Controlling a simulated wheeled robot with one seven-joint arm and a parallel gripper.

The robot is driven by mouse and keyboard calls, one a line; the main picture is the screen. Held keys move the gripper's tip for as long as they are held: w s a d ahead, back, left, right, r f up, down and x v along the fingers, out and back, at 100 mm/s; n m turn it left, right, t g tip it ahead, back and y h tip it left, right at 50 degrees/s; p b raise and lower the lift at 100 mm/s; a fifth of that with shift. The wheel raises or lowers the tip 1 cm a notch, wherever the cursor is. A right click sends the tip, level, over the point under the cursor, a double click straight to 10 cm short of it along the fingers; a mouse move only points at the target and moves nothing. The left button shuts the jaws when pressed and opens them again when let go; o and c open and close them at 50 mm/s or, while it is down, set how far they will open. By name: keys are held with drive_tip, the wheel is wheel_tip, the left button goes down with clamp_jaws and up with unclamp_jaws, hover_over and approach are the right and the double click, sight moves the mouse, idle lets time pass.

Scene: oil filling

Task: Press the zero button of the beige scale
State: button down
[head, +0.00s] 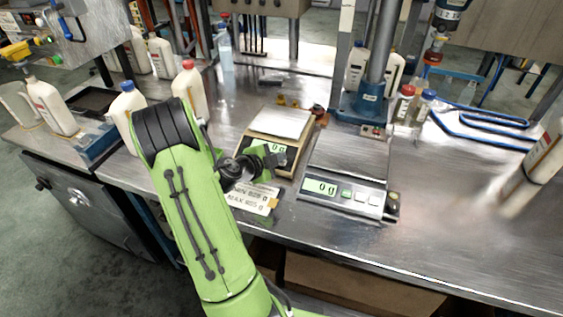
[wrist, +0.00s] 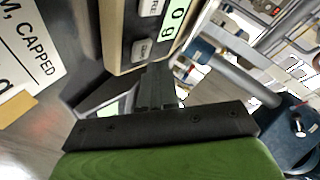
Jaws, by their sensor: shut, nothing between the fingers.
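The beige scale (head: 246,139) stands on the bench in the head view, with a bare silver pan and a display reading 0 g. The button nearest my fingertips (wrist: 142,49) has a label too blurred to read. My gripper (head: 274,158) is shut and empty at the front of this scale, partly covering its panel. In the wrist view the fingertips (wrist: 158,72) are just beside the panel's edge, close to that button. I cannot tell whether they touch.
A grey scale (head: 345,188), also reading 0 g, stands to the right. A printed sign (head: 252,199) lies in front of the beige scale. A blue-based column stand (head: 361,107) is behind.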

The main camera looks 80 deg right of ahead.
drive_tip(key=shift+a+r+p, duration=0.15)
drive_tip(key=shift+a+r, duration=0.15)
drive_tip(key=shift+r, duration=0.5)
drive_tip(key=shift+a+r+p, duration=0.15)
drive_tip(key=shift+a+r, duration=0.1)
drive_tip(key=shift+r, duration=0.5)
drive_tip(key=shift+a+r+p, duration=0.15)
drive_tip(key=shift+a+r, duration=0.15)
drive_tip(key=shift+r, duration=0.5)
drive_tip(key=shift+w, duration=0.1)
